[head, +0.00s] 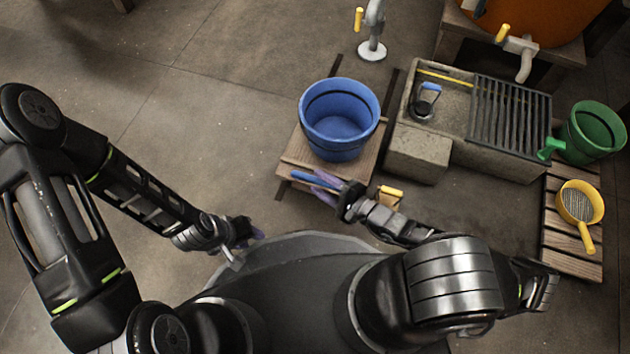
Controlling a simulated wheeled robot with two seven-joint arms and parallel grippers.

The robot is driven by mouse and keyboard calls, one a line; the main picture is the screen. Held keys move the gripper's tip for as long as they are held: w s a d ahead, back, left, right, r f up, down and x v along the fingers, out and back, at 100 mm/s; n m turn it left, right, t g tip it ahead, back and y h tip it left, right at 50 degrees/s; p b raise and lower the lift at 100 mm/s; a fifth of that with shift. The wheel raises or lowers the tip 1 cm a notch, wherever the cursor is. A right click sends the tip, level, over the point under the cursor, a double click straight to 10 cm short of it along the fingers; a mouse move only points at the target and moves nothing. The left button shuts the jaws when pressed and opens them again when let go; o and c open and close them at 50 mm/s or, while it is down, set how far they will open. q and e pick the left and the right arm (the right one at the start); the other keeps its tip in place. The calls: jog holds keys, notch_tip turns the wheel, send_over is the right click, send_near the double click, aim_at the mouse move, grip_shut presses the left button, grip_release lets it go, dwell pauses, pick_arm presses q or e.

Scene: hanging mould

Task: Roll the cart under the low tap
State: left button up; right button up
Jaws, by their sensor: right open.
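The cart (301,152) is a low wooden platform bearing a blue bucket (340,119). A blue bar (305,179) lies along its near edge. My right gripper (322,183) is open at this bar, its fingers close around or over it; contact is unclear. A standing tap (372,48) with a yellow handle rises from the floor beyond the cart. Another tap (524,60) with a yellow handle projects from an orange barrel at the upper right. I cannot tell which is the low tap. My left gripper (250,236) is empty over the floor; its opening is unclear.
Dark rails (388,88) run beside and beyond the cart. A stone sink (436,127) with a grate (508,112) stands right of it. A green bucket (594,131) and yellow sieve (578,203) are farther right. The floor left of the cart is clear.

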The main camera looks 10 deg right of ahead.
jog(key=shift+x, duration=1.2)
grip_shut()
jog(key=shift+f, duration=0.1)
dwell(0.5)
